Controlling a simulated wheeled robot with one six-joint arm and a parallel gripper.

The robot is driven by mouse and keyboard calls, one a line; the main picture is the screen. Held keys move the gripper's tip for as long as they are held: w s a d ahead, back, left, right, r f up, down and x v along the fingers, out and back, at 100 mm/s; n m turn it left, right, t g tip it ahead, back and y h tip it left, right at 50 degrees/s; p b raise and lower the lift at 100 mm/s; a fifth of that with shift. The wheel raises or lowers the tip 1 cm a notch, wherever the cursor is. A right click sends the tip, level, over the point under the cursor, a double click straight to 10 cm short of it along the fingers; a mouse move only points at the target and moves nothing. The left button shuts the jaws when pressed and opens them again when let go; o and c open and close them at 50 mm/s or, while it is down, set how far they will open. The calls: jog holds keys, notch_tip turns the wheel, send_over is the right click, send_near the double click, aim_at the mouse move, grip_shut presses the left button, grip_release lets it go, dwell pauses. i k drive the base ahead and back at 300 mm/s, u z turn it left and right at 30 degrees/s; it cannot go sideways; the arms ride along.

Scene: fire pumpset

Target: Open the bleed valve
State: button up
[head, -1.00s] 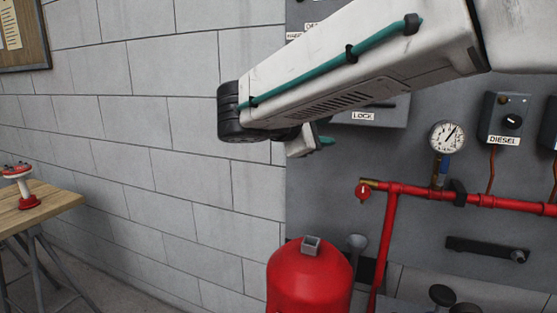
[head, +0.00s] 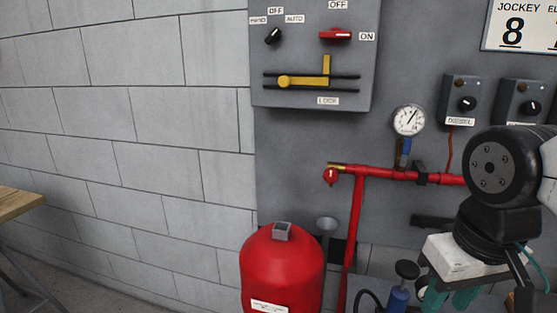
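The bleed valve appears to be the small red knob (head: 331,175) at the left end of the red pipe, next to a brass tip (head: 338,166). It stands clear in front of the grey panel, and nothing touches it. My gripper (head: 450,300) is at the lower right, below my black wrist joint, well away from the red knob. Teal finger parts show under its white body, partly cut off by the bottom edge. Whether they are open or shut is unclear.
A pressure gauge (head: 409,120) rises from the red pipe (head: 390,174). A black-topped blue fitting (head: 398,299) is near my gripper. A switch box (head: 315,50) hangs above.

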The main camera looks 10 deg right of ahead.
aim_at(331, 175)
jog(key=z, duration=2.85)
jog(key=k, duration=1.2)
jog(key=u, duration=2.65)
